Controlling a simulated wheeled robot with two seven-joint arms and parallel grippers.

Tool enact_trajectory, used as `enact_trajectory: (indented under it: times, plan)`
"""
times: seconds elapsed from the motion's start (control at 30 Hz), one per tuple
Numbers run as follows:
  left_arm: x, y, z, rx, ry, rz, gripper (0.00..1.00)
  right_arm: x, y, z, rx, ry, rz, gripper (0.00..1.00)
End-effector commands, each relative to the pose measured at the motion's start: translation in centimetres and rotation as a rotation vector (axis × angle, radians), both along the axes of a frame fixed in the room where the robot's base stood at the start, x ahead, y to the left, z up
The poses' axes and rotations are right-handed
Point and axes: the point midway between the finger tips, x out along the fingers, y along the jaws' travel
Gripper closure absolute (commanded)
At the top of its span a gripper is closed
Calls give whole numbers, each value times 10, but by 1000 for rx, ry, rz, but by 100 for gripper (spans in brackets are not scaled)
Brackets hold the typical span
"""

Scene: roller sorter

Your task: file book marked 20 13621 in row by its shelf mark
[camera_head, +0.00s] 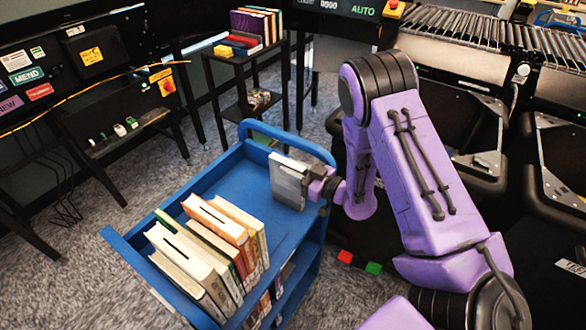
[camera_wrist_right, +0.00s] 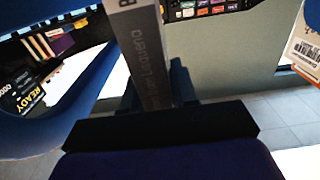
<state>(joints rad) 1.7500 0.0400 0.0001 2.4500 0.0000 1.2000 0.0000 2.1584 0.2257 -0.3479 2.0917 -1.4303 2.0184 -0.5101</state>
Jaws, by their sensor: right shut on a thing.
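My right gripper (camera_head: 314,189) is shut on a grey book (camera_head: 288,182) and holds it upright at the right edge of the blue cart's top tray (camera_head: 240,178). I cannot tell whether the book touches the tray. In the right wrist view the grey spine (camera_wrist_right: 145,60) stands between the fingers with partly readable lettering; no number 20 13621 can be read. A row of books (camera_head: 212,245) with cream, orange, brown and green covers stands at the near end of the tray, apart from the held book. My left gripper is not in view.
More books show on the cart's lower shelf (camera_head: 268,302). A dark side stand (camera_head: 245,60) with several books stands behind. Roller conveyors (camera_head: 460,28) are at the back right, and a dark console (camera_head: 75,65) at the left.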

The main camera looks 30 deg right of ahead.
Motion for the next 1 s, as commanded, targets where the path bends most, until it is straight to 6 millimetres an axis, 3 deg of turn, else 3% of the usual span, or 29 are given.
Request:
enact_trajectory:
  times: [0.1, 0.13, 0.2, 0.57, 0.77, 1.0]
  plan:
    - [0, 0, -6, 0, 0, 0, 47, 0, 0, -5, 0, -1, 0, 100]
    - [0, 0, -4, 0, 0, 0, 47, 0, 0, -4, 0, 0, 1, 63]
    - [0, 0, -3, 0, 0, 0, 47, 0, 0, -3, 0, 0, 1, 47]
    - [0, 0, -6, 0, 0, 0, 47, -5, -2, -6, 1, 1, -1, 47]
    - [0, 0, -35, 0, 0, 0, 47, -48, -16, -16, 4, 0, -5, 47]
    - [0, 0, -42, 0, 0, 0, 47, -91, -33, -10, 2, -1, -2, 47]
